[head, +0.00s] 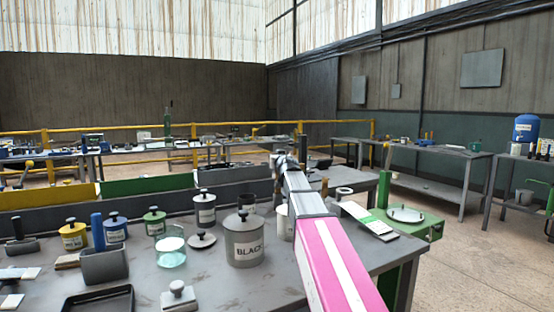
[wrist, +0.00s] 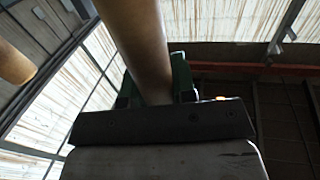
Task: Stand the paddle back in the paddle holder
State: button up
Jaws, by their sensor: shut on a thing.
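In the wrist view, my gripper (wrist: 155,88) is shut on a tan wooden round bar, which I take to be the handle of the paddle (wrist: 142,35). The bar runs up and out of the top of the view, so the rest of it is hidden. In the head view my arm reaches forward over the right part of the bench, and the gripper's fingers and what they hold cannot be made out there.
A grey can marked BLACK (head: 244,241) stands left of my arm. Several lidded pots, a glass jar (head: 170,250) and a black tray (head: 99,301) crowd the bench. A green box (head: 411,222) is to the right. A second wooden end (wrist: 14,65) shows in the wrist view.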

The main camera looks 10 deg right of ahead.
jog(key=shift+f, duration=1.6)
jog(key=o, duration=1.5)
notch_tip(320, 180, up, 7)
dwell(0.5)
jog(key=shift+s, duration=0.1)
